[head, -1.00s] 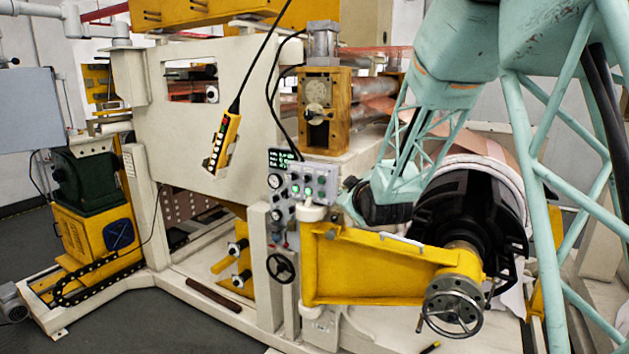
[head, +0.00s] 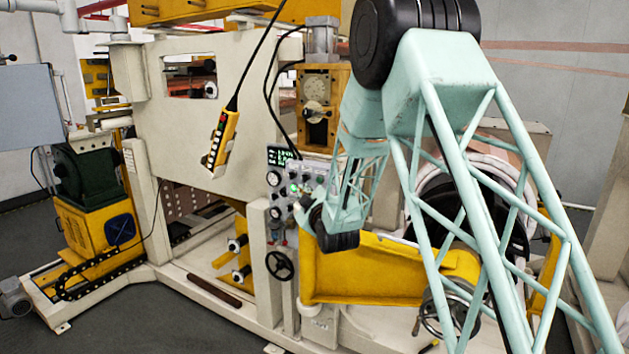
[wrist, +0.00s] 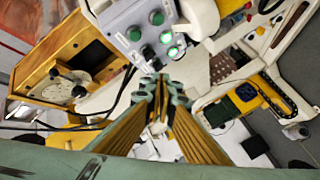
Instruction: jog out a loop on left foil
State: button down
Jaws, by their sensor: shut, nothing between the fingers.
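The grey control panel (head: 293,178) on the machine front has a small display above it and lit green buttons. In the wrist view the panel (wrist: 120,18) fills the top centre, with several green buttons and black knobs. My gripper (wrist: 160,80) is shut and empty, its fingertips just below a black knob (wrist: 147,53) at the panel's lower edge; I cannot tell if they touch. In the head view my gripper (head: 302,203) is small beside the panel's right side. Reddish see-through copper foil (wrist: 50,22) shows at the wrist view's upper left. Which web is the left foil is unclear.
A yellow pendant (head: 222,140) hangs on a cable left of the panel. A handwheel (head: 280,265) sits below it. A yellow swing arm (head: 370,270) and a large roll (head: 425,190) stand at right, partly hidden by my arm.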

aim_at(319, 180)
jog(key=shift+w+a+f, duration=0.1)
jog(key=shift+a+f, duration=0.05)
jog(key=shift+a, duration=0.15)
jog(key=shift+w+d, duration=0.1)
jog(key=shift+w, duration=0.05)
dwell(0.3)
jog(key=shift+w+d+p, duration=0.45)
jog(key=shift+w+d, duration=0.15)
jog(key=shift+w, duration=0.65)
jog(key=shift+w+d+p, duration=0.5)
jog(key=shift+w+d, duration=0.05)
jog(key=shift+w, duration=0.75)
jog(key=shift+w+d+p, duration=0.45)
jog(key=shift+w+d, duration=0.15)
jog(key=shift+w, duration=0.65)
